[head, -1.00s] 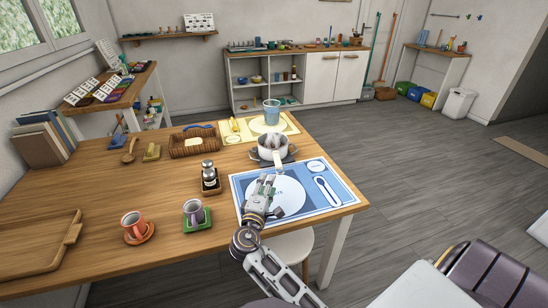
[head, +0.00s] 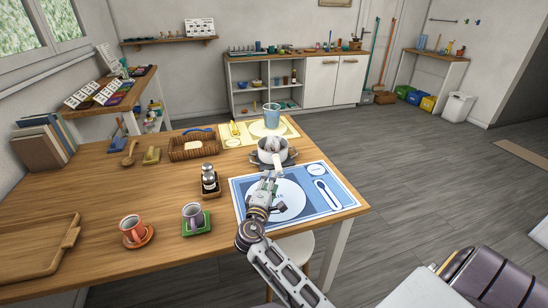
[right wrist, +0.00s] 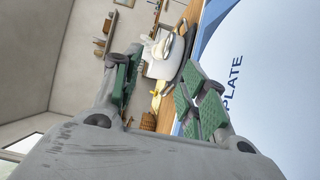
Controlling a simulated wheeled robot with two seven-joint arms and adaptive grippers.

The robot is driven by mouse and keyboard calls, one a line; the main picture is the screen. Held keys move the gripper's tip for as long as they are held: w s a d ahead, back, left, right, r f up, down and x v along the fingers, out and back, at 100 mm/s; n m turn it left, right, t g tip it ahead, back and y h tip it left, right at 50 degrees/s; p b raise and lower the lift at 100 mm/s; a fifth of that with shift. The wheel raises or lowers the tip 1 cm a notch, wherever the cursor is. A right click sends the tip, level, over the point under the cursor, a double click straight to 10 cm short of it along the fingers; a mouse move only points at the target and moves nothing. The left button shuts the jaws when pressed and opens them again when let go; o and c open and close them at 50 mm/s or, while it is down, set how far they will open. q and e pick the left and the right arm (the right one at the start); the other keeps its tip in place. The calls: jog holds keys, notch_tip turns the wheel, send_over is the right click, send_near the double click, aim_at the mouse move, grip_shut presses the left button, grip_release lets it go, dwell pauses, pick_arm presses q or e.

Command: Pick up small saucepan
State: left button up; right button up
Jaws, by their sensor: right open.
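The small saucepan (head: 265,157) is pale, with white-grey contents showing above its rim. It stands upright on a dark trivet (head: 291,159) at the table's far right part. Its handle (head: 278,166) points toward me. My right gripper (head: 269,180) is open and empty, just on the near side of the handle and above the blue placemat. In the right wrist view the saucepan (right wrist: 160,68) shows ahead between the spread green-padded fingers (right wrist: 160,92). I cannot tell whether a finger touches the handle. My left gripper is not in view.
A blue placemat (head: 332,207) with a plate outline lies under my right arm. A blue cup (head: 272,115) stands behind the saucepan on a yellow mat. A basket (head: 190,149) is farther left.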

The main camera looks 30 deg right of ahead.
aim_at(277, 165)
jog(key=x, duration=0.4)
jog(key=shift+w+d, duration=0.2)
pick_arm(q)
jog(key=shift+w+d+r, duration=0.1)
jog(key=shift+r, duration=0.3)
pick_arm(e)
jog(key=shift+d, duration=0.1)
jog(key=shift+w+d, duration=0.35)
jog(key=shift+w, duration=0.05)
jog(key=x, duration=0.3)
jog(key=shift+w+d+f+b, duration=0.15)
jog(key=shift+d+f+b, duration=0.1)
jog(key=shift+b, duration=0.1)
jog(key=shift+w+d, duration=0.1)
jog(key=shift+w, duration=0.05)
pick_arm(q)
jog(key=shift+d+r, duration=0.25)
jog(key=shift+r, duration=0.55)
pick_arm(e)
jog(key=shift+w+d, duration=0.1)
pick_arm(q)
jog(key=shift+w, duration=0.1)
